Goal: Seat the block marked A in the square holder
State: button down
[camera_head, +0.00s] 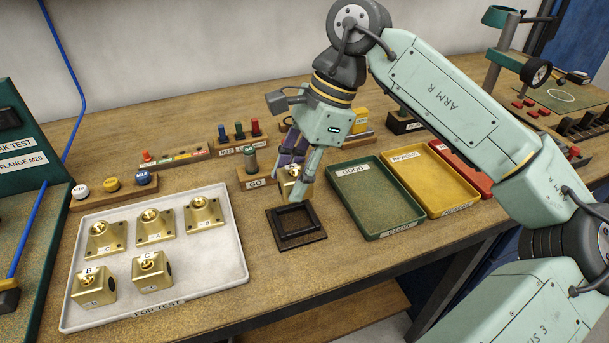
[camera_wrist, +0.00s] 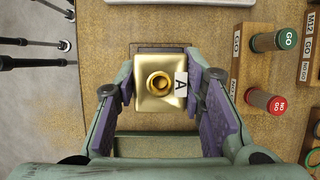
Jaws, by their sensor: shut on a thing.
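The brass block marked A (camera_wrist: 150,99) is between my gripper's purple pads in the wrist view, with its round top hole and the A label facing the camera. My gripper (camera_head: 299,172) is shut on this block (camera_head: 289,186), which the fingers partly hide in the head view. The square holder (camera_head: 302,241) is a black frame on a dark base, lying on the bench. It looks empty. In the head view the block appears just behind the holder, apart from its opening; its height above the bench is hard to tell.
The white FOR TEST tray (camera_head: 195,299) at left holds several brass blocks. The green GOOD tray (camera_head: 375,205) and yellow REWORK tray (camera_head: 428,180) lie right of the holder. A GO gauge stand (camera_head: 255,181) stands close beside my gripper.

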jog(key=shift+f, duration=0.1)
jog(key=shift+a+f+b, duration=0.1)
jog(key=shift+f+b, duration=1.3)
jog(key=shift+f, duration=0.9)
jog(key=shift+w+f+b, duration=0.1)
jog(key=shift+f+b, duration=0.25)
jog(key=shift+b, duration=0.1)
jog(key=shift+f+b, duration=0.7)
jog(key=shift+b, duration=0.4)
dwell(0.6)
jog(key=c, duration=1)
grip_release()
jog(key=shift+o, duration=0.4)
jog(key=o, duration=0.3)
jog(key=shift+o, duration=0.2)
